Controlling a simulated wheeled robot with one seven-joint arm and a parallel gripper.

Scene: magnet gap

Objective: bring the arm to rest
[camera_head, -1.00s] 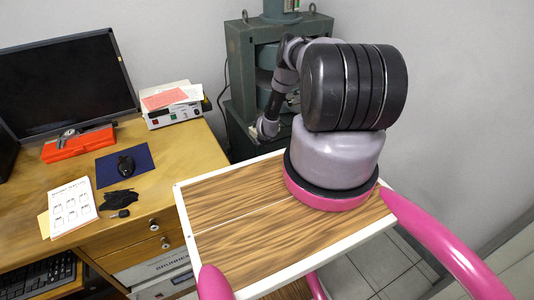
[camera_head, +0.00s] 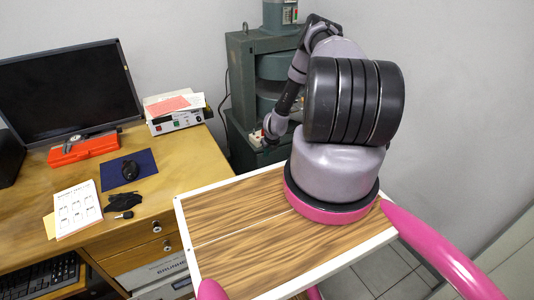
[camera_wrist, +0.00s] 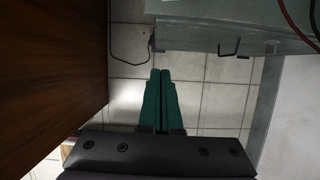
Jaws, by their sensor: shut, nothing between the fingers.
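My gripper (camera_wrist: 160,76) shows in the wrist view as two green fingers lying side by side, shut and empty, over a tiled floor. In the head view my arm is bent over beside the green magnet machine (camera_head: 240,60), its wrist end hanging low in front of the machine. The fingers are too small or hidden to make out there.
A wooden desk (camera_head: 190,165) stands at the left with a monitor (camera_head: 70,90), a red case (camera_head: 85,150) and a power supply (camera_head: 175,118). In the wrist view a dark wooden side (camera_wrist: 50,80) is at left and a black cable (camera_wrist: 128,58) hangs near the machine.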

